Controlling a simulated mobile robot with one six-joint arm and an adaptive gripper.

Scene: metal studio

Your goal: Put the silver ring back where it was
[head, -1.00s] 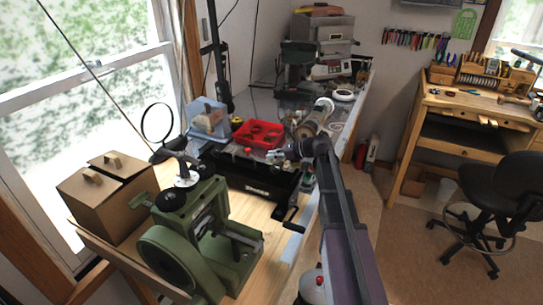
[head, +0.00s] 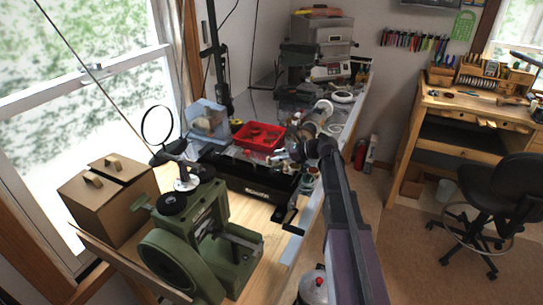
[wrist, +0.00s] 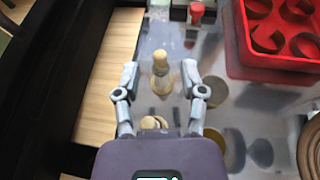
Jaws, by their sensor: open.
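My gripper (wrist: 160,72) is open, its two grey fingers spread above the grey bench top. In the head view my gripper (head: 283,153) hangs in front of the red tray (head: 276,128). Between the fingers in the wrist view stands a small pale peg with a round top (wrist: 161,76); the fingers appear clear of it. Small tan rounded pieces (wrist: 152,123) show close to the palm. I cannot make out a silver ring for certain in either view, and nothing is visibly gripped.
The red tray with round compartments (wrist: 236,62) lies at upper right in the wrist view. A small red-topped piece (wrist: 197,14) stands left of it. Several round pieces lie at right.

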